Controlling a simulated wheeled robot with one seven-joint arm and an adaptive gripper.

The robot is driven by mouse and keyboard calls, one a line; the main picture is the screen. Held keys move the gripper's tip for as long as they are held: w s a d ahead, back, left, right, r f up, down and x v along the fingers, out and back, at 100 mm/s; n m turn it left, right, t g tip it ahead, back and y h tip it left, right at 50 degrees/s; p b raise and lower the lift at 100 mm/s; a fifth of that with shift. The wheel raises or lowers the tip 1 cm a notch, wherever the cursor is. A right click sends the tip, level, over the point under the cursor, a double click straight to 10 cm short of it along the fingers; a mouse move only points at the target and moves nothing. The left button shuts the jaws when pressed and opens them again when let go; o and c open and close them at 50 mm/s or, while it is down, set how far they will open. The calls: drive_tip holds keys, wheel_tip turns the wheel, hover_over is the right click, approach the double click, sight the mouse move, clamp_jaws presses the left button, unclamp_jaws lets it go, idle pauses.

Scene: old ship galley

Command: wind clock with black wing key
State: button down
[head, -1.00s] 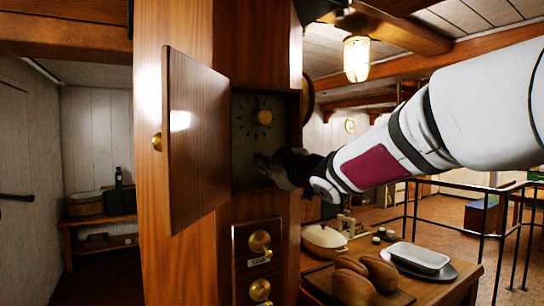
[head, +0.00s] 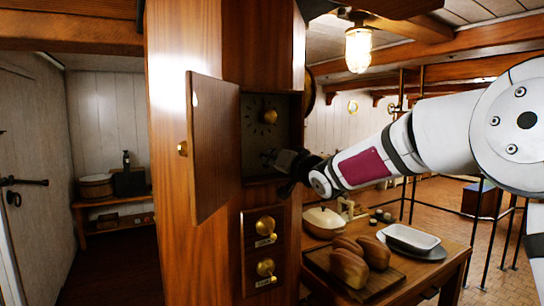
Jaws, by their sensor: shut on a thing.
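The clock is set in a recess of the wooden column, with a dark dial (head: 258,130) and a brass piece (head: 270,117) at its centre. Its wooden door (head: 213,150) hangs open to the left. My gripper (head: 270,158) reaches in from the right at the lower part of the recess, below the dial's centre. It is shut on a small dark thing, apparently the black wing key, which blends with the dark fingers. I cannot tell whether the key touches the dial.
Two brass knobs (head: 265,225) on plates sit below the recess. At right, a wooden table (head: 425,280) holds loaves (head: 349,266), a white dish (head: 408,238) and a lidded pot (head: 323,221). A lamp (head: 358,50) hangs above. A shelf (head: 110,200) stands at left.

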drive_tip(key=m+p, duration=0.1)
drive_tip(key=m, duration=0.3)
drive_tip(key=shift+d+f+m, duration=0.1)
drive_tip(key=shift+d+m, duration=0.05)
drive_tip(key=shift+m, duration=0.15)
drive_tip(key=m, duration=0.6)
drive_tip(key=shift+m, duration=0.4)
drive_tip(key=m, duration=0.5)
drive_tip(key=shift+m, duration=0.3)
drive_tip(key=m, duration=0.5)
drive_tip(key=c, duration=1.7)
unclamp_jaws()
drive_tip(key=shift+a, duration=0.2)
